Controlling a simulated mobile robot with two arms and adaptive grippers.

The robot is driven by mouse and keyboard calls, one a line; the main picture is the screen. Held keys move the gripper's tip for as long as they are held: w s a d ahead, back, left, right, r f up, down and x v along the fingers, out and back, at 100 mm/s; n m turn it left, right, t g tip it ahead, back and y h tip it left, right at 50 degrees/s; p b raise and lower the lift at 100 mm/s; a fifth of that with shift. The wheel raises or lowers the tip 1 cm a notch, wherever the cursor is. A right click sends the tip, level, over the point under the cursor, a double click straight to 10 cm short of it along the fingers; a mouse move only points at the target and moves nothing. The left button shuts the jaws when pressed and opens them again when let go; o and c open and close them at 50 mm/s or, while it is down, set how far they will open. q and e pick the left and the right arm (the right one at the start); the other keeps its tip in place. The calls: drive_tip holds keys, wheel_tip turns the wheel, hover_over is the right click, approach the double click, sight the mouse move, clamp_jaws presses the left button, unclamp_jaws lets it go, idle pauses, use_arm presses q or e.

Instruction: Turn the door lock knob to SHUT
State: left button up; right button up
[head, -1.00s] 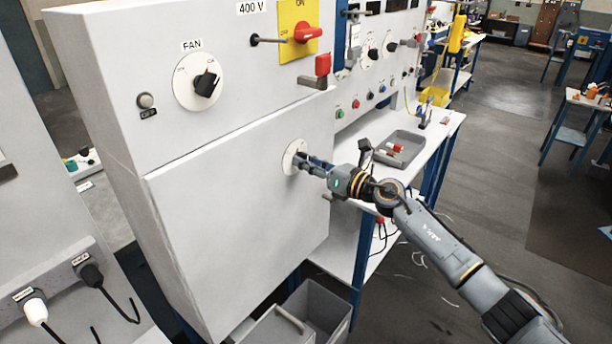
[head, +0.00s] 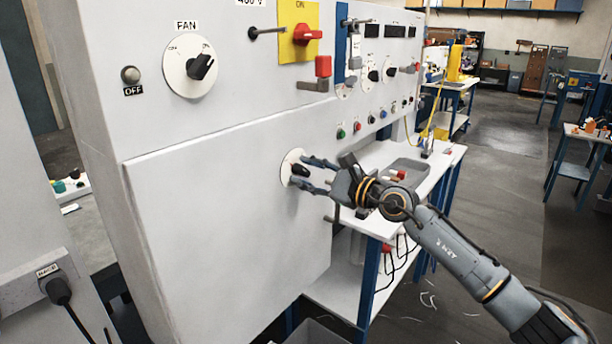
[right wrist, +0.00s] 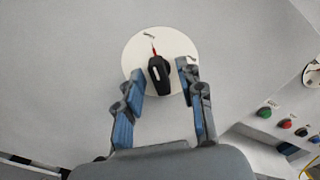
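The door lock knob (head: 300,170) is black and sits on a round white dial plate (head: 289,167) on the cabinet's pale door (head: 225,215). In the right wrist view the knob (right wrist: 159,70) has a red pointer aimed near the upper of two small marks, whose lettering is too small to read. My right gripper (head: 306,172) is open, with its two blue-grey fingers spread on either side of the knob. In the right wrist view the fingers of this gripper (right wrist: 161,77) show gaps to the knob on both sides. My left gripper is out of view.
Above the door are a FAN dial (head: 190,68), an OFF button (head: 131,74) and a red switch on a yellow plate (head: 300,32). A red-handled lever (head: 322,70) juts out above the knob. A bench with a grey tray (head: 410,168) stands right of the cabinet.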

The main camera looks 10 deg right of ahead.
drive_tip(key=b+v, duration=0.1)
drive_tip(key=v, duration=0.6)
idle(0.5)
